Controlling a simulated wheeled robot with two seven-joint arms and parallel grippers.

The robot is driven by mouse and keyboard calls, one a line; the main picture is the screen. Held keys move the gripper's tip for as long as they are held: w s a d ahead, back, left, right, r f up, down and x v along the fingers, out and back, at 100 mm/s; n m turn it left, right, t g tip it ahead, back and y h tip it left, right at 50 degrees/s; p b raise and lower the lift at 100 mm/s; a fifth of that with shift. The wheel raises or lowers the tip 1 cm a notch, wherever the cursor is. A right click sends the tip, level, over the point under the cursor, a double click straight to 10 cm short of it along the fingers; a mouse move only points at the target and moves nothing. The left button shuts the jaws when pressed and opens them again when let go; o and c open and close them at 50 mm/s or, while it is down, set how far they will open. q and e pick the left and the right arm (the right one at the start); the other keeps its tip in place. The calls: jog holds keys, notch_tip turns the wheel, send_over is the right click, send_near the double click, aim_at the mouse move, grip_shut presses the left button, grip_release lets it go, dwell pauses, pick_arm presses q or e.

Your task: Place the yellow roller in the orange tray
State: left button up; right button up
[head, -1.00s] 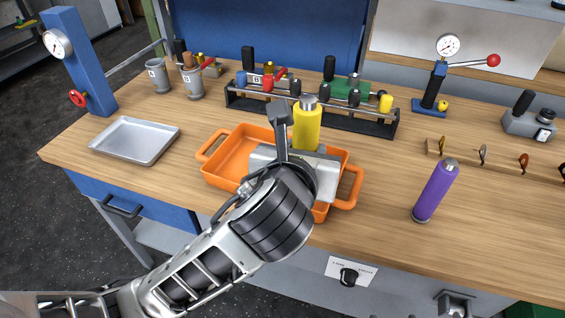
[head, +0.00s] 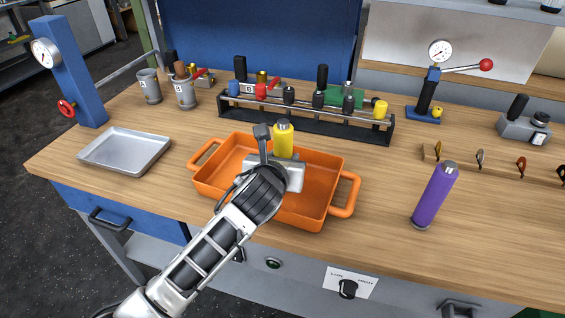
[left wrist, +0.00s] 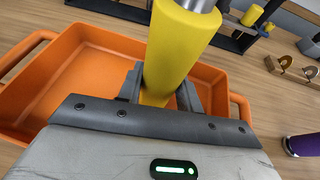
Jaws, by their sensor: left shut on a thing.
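The yellow roller (head: 283,139) is upright with a metal cap on top. My left gripper (head: 275,150) is shut on it and holds it over the orange tray (head: 330,190). In the left wrist view the yellow roller (left wrist: 178,50) stands between the two fingers of the left gripper (left wrist: 160,92), and the orange tray (left wrist: 60,80) lies behind and below. The roller's lower end is hidden by the gripper, so I cannot tell whether it touches the tray floor. My right gripper is not in view.
A purple roller (head: 435,195) stands to the right of the tray. A black rack (head: 340,125) with several coloured handles is behind the tray. A grey metal tray (head: 125,150) lies at the left. Bare tabletop lies between the orange tray and the purple roller.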

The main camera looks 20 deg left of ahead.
pick_arm(q)
jog(key=shift+f, duration=0.2)
jog(key=shift+f, duration=0.1)
jog(key=o, duration=1.2)
jog(key=shift+f, duration=0.1)
jog(key=shift+s+r, duration=0.15)
jog(key=shift+r, duration=0.1)
jog(key=p+v, duration=0.1)
jog(key=v, duration=1)
jog(key=shift+s, duration=0.35)
